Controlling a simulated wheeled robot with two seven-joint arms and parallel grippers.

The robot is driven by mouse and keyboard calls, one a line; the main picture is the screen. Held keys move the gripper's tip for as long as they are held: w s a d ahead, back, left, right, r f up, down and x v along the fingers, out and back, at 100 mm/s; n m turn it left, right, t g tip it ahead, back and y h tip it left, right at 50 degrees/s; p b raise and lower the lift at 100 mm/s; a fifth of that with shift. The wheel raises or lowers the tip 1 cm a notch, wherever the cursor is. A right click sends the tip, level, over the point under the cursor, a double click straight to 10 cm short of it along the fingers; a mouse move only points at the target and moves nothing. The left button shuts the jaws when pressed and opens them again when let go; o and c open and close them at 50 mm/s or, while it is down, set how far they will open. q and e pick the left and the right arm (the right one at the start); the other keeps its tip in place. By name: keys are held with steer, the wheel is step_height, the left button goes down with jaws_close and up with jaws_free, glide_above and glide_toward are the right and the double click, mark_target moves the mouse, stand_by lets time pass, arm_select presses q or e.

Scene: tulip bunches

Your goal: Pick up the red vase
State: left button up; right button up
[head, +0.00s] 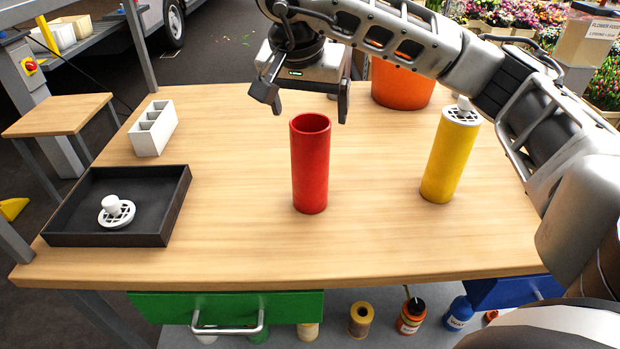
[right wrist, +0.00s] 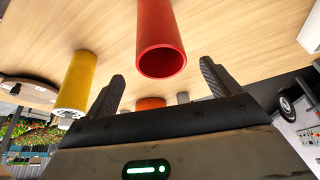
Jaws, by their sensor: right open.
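The red vase (head: 310,170) is a tall open cylinder standing upright near the middle of the wooden table (head: 240,230). My right gripper (head: 303,108) is open and empty above and behind the vase's rim in the head view. In the right wrist view the red vase (right wrist: 160,45) shows between and beyond the two open fingers (right wrist: 160,82), with its open mouth facing the camera. The gripper appears apart from the vase. My left gripper is not in view.
A yellow vase (head: 450,160) with a white grid lid stands to the right. An orange pot (head: 402,85) is behind. A black tray (head: 165,220) holding a white grid lid (head: 117,212) and a white divided box (head: 153,128) are at left. The table's front middle is clear.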

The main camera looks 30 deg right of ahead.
mark_target(311, 131)
steer(key=shift+x, duration=3.55)
steer(key=shift+w+a, duration=0.1)
steer(key=c, duration=1.6)
steer(key=shift+c, duration=0.2)
steer(key=shift+r, duration=0.1)
